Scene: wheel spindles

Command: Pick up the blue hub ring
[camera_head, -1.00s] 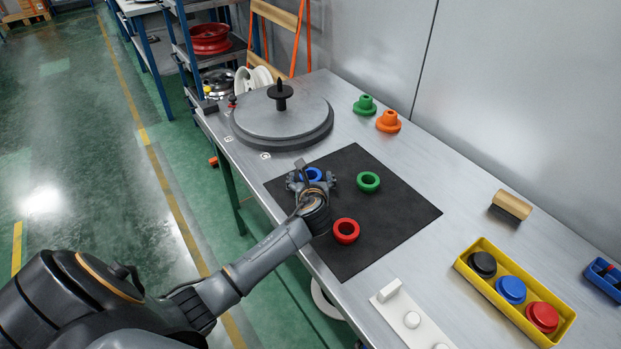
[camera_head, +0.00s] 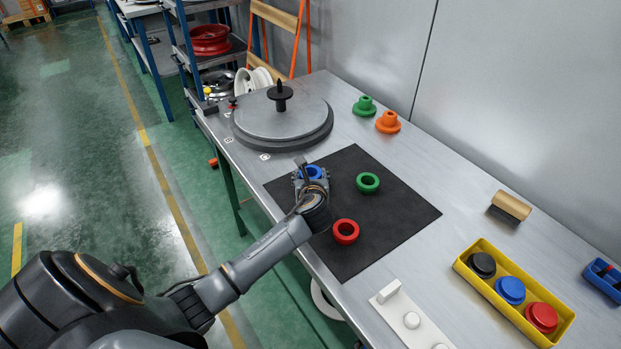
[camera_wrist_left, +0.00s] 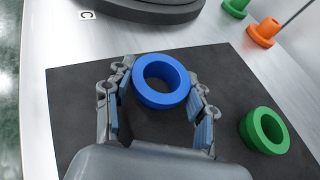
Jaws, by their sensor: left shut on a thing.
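The blue hub ring (camera_head: 314,173) is on the black mat (camera_head: 390,208), near the mat's far left part. My left gripper (camera_head: 312,181) is shut on the ring, with one finger on each side. In the left wrist view the blue ring (camera_wrist_left: 161,101) shows between the fingertips of my left gripper (camera_wrist_left: 160,97). I cannot tell whether the ring is lifted off the mat. My right gripper is not in view.
A green ring (camera_head: 368,182) lies right of my left gripper and a red ring (camera_head: 346,231) lies nearer. A grey round plate with a spindle (camera_head: 282,115) stands behind. A yellow tray (camera_head: 484,287) stands at right. The mat's right part is clear.

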